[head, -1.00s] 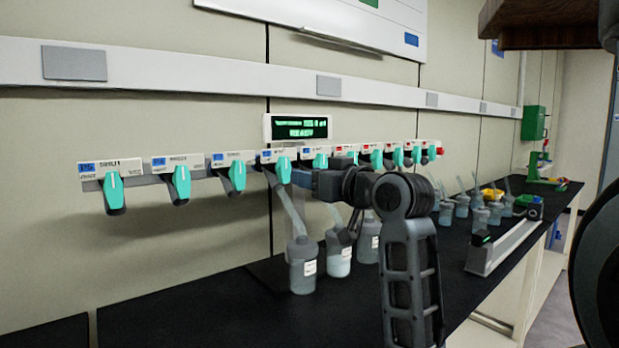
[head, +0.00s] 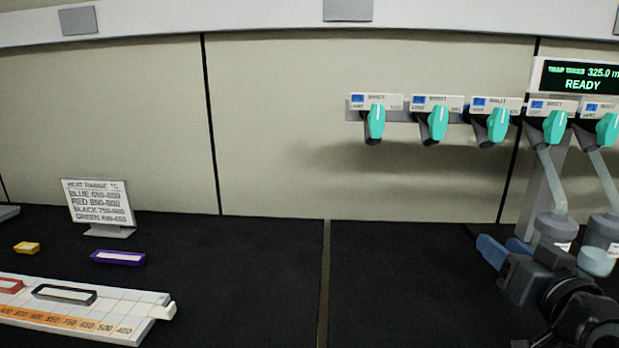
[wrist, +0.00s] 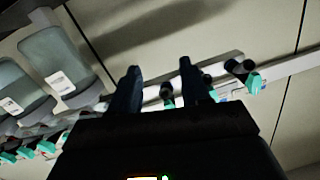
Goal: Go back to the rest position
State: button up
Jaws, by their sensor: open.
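My gripper (head: 504,248) is at the lower right of the head view, low over the black bench and just left of the nearest grey-capped flask (head: 556,228). Its two blue fingers stand apart with nothing between them. In the wrist view the fingers of my gripper (wrist: 159,90) point up the picture, spread and empty, with the valve rail (wrist: 228,88) behind them. Two flasks with white labels hang at the left of the wrist view, the nearer one (wrist: 55,60) apart from the fingers.
Teal-handled valves (head: 376,121) line the wall under a lit READY display (head: 583,77). On the left are a heat-range sign (head: 100,205), a purple-rimmed piece (head: 118,257), a yellow piece (head: 27,247) and a white numbered scale (head: 130,318). The bench's middle is clear.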

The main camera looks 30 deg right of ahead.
jog(key=s+a+f+n+y, duration=0.1)
jog(key=s+a+f+y, duration=0.1)
jog(key=s+a+f, duration=0.35)
jog(key=s+a+f+n+y, duration=0.1)
jog(key=s+a+f, duration=0.2)
jog(key=a+f, duration=0.6)
jog(key=s+a+n+y, duration=0.2)
jog(key=s+a, duration=0.3)
jog(key=s, duration=0.3)
jog(key=s+a+r+n+y, duration=0.1)
jog(key=s+a+n+y, duration=0.1)
jog(key=s+a, duration=0.4)
jog(key=s+n, duration=0.1)
jog(key=s, duration=0.2)
jog(key=shift+g+y, duration=0.3)
jog(key=shift+a+r, duration=0.1)
